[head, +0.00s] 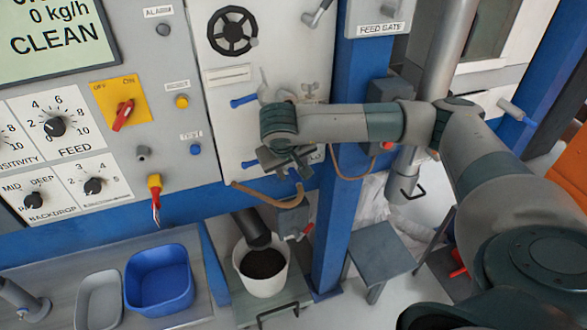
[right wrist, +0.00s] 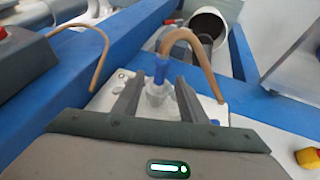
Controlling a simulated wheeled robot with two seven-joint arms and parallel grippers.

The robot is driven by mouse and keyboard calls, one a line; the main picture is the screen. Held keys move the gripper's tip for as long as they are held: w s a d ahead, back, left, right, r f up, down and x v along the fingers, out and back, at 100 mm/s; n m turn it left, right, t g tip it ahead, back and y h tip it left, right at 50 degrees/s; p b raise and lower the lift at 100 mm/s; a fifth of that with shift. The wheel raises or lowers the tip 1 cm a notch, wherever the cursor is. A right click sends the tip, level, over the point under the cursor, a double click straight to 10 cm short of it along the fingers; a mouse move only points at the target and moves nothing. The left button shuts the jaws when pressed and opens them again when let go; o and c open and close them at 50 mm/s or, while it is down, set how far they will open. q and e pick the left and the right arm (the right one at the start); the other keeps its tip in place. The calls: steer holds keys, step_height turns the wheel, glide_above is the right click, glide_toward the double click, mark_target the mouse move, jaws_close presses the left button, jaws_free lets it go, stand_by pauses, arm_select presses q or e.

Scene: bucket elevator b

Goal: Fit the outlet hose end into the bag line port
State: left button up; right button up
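A brown outlet hose (head: 268,201) loops below my right gripper (head: 290,163), in front of the white panel. A pale, cone-like fitting (right wrist: 157,92) sits directly at the collar. The fingers of my right gripper (right wrist: 159,84) stand apart on either side of the fitting, with narrow gaps showing. Whether the pale fitting belongs to the hose or the panel is unclear. I cannot pick out the bag line port with certainty. My left gripper is not in view.
A second brown hose (head: 352,177) hangs by the blue post (head: 336,215) and a grey box with a red button. A dark spout (head: 250,229) enters a white bucket (head: 263,284). Blue-gripped levers (head: 243,100) stick out from the panel. A grey stool (head: 381,250) stands right.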

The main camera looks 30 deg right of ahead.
mark_target(294, 174)
steer(key=shift+p+x, duration=0.6)
steer(key=shift+x, duration=1.55)
steer(key=shift+c, duration=0.3)
jaws_close()
